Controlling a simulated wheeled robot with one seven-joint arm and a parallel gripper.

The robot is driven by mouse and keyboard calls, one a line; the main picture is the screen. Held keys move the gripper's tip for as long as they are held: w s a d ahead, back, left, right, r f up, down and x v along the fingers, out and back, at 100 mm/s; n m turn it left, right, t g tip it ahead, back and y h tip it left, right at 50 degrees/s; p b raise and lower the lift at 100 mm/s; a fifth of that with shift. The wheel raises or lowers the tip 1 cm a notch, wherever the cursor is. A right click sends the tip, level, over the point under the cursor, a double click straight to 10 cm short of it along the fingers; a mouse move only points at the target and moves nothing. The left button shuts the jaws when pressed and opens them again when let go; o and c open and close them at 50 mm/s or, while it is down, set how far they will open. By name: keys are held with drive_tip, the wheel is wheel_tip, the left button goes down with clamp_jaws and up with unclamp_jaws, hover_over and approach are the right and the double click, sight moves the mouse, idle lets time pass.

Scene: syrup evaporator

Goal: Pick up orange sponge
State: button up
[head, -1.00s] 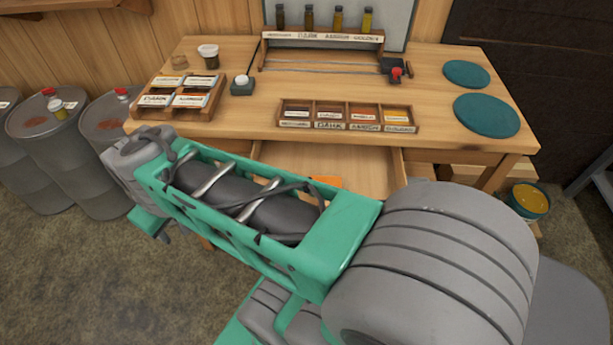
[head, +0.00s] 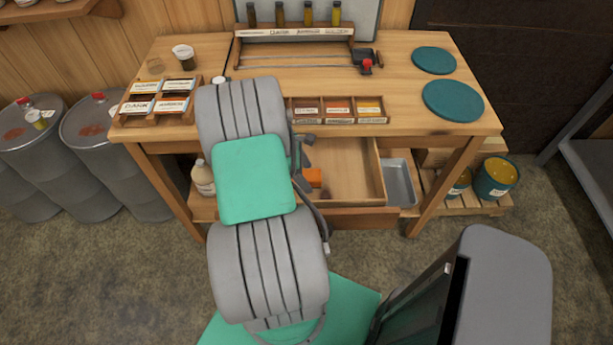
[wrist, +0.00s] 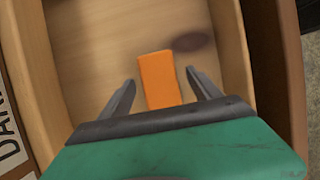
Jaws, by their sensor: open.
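The orange sponge (wrist: 158,80) lies on the floor of the open wooden drawer (head: 350,172). In the head view only a small part of the sponge (head: 314,177) shows, beside my arm, which hides the rest. My gripper (wrist: 156,82) is open in the wrist view, with one finger on each side of the sponge's near part. I cannot tell how far above the drawer floor the fingertips are.
The drawer's side wall (wrist: 241,50) is close to the right finger. The labelled card box (head: 340,108) stands on the table above the drawer. A metal tray (head: 400,182) and a white jug (head: 203,178) are on the lower shelf beside the drawer.

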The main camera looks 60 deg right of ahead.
drive_tip(key=shift+s+d+f, duration=0.1)
drive_tip(key=shift+s+f, duration=0.05)
drive_tip(key=shift+f, duration=0.35)
drive_tip(key=shift+f, duration=0.2)
idle(0.3)
drive_tip(key=c, duration=1.5)
drive_tip(key=shift+o, duration=0.2)
wheel_tip(320, 180, up, 3)
drive_tip(key=shift+d+b, duration=0.1)
drive_tip(key=shift+b, duration=0.35)
drive_tip(key=w+a+r+b, duration=0.1)
drive_tip(key=w+a+r, duration=0.4)
drive_tip(key=a+r, duration=0.5)
drive_tip(key=a, duration=0.3)
drive_tip(key=shift+w+r, duration=0.15)
drive_tip(key=shift+r, duration=0.1)
drive_tip(key=shift+a, duration=0.1)
